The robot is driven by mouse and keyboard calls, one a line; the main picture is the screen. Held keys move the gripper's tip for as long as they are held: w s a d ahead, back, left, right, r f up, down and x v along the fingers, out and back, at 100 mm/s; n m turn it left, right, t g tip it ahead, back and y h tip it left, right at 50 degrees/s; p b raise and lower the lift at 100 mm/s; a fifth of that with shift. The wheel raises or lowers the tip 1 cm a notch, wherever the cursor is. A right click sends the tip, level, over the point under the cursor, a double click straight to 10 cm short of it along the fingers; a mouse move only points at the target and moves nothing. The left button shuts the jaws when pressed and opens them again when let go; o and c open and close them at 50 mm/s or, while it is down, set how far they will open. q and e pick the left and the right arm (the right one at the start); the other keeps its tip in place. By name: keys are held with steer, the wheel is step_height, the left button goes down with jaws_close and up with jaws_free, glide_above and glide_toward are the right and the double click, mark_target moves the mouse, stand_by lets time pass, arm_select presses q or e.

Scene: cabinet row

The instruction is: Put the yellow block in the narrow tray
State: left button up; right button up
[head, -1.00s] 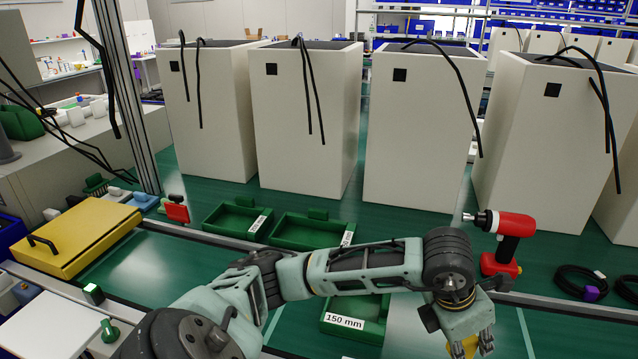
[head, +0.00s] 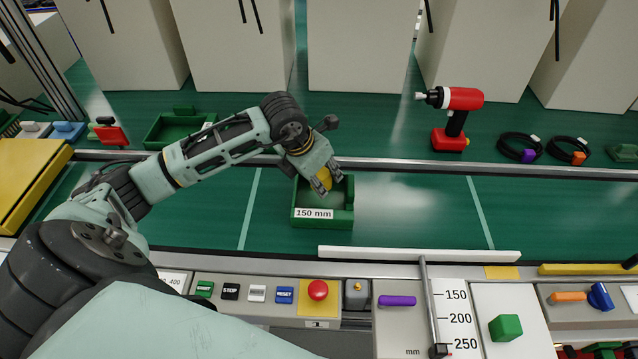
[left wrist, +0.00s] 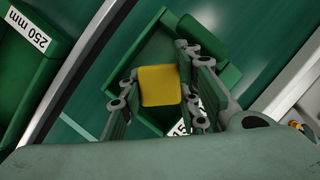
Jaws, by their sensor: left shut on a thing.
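My left gripper (head: 322,186) is shut on the yellow block (head: 325,176), above the back part of the narrow green tray (head: 345,219) labelled 150 mm. In the left wrist view the yellow block (left wrist: 159,86) sits between the two fingers, with the green tray behind it. The fingers and block hide part of the tray; the part of its floor that shows is bare. I cannot tell how high the block is above the tray floor. My right gripper is not in view.
A wider green tray (head: 168,128) lies behind the metal rail. A red drill (head: 457,115) and cable coils (head: 520,147) stand at the back right. A control panel with a red button (head: 318,290) and a green block (head: 506,327) are in front. The belt right of the narrow tray is clear.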

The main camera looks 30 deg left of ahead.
arm_select(q)
step_height(320, 180, down, 4)
steer(key=shift+f, duration=0.1)
steer(key=shift+f, duration=0.1)
steer(key=shift+f, duration=0.15)
steer(key=o, duration=0.9)
